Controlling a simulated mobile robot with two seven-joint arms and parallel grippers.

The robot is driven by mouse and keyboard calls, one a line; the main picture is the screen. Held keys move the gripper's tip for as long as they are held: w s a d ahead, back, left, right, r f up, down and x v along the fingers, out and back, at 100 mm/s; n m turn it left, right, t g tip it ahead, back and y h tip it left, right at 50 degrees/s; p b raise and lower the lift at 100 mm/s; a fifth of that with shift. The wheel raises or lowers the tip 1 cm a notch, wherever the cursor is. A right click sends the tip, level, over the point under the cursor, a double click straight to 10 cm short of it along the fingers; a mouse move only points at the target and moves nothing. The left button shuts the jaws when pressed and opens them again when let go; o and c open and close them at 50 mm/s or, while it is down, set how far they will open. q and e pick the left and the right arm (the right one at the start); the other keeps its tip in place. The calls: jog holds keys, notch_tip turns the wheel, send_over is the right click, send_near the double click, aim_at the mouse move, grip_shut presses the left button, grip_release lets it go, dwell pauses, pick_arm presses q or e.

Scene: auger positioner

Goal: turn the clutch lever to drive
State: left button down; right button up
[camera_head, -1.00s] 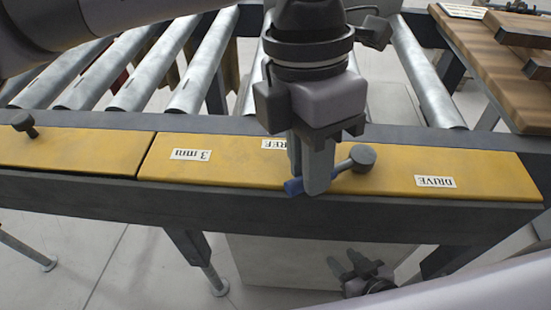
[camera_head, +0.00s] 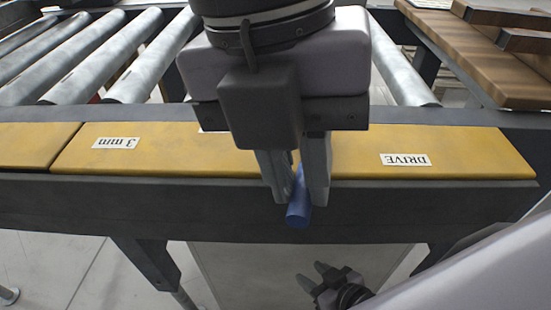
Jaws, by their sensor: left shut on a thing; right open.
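The clutch lever shows as a blue handle end (camera_head: 298,212) sticking out below the fingers of my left gripper (camera_head: 297,190), which is shut on it. The rest of the lever is hidden behind the gripper. The lever is in front of the yellow panel (camera_head: 450,152), left of the DRIVE label (camera_head: 405,160) and right of the 3 mm label (camera_head: 116,143). A label between them is almost wholly hidden by the gripper. My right gripper (camera_head: 310,280) is open and empty, low in the view, below the dark rail.
Metal rollers (camera_head: 75,60) lie behind the panel. A dark rail (camera_head: 120,200) runs along its front. Wooden boards (camera_head: 500,50) lie on a wooden top at the back right.

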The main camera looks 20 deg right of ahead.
aim_at(302, 189)
pick_arm(q)
jog(key=shift+s+d+n+b, duration=0.35)
jog(key=shift+d+n+b, duration=0.2)
jog(key=shift+n, duration=0.45)
jog(key=shift+d+n, duration=0.1)
jog(key=shift+n, duration=0.2)
pick_arm(e)
jog(key=shift+a+f, duration=0.1)
jog(key=shift+f, duration=0.85)
pick_arm(q)
jog(key=shift+r, duration=0.1)
pick_arm(e)
jog(key=shift+s+f, duration=0.1)
jog(key=shift+s, duration=0.05)
pick_arm(q)
jog(key=c, duration=1.3)
grip_release()
jog(key=shift+d, duration=0.1)
jog(key=shift+c, duration=0.2)
jog(key=shift+w+a+r+p, duration=0.1)
jog(key=shift+a+r+p, duration=0.15)
jog(key=shift+r, duration=0.9)
jog(key=shift+w+a+r+p, duration=0.1)
jog(key=shift+a+r, duration=0.1)
jog(key=shift+r, duration=1)
jog(key=shift+a+r+p, duration=0.2)
jog(key=shift+a+r, duration=0.05)
jog(key=shift+r, duration=0.9)
pick_arm(e)
jog(key=shift+r, duration=0.75)
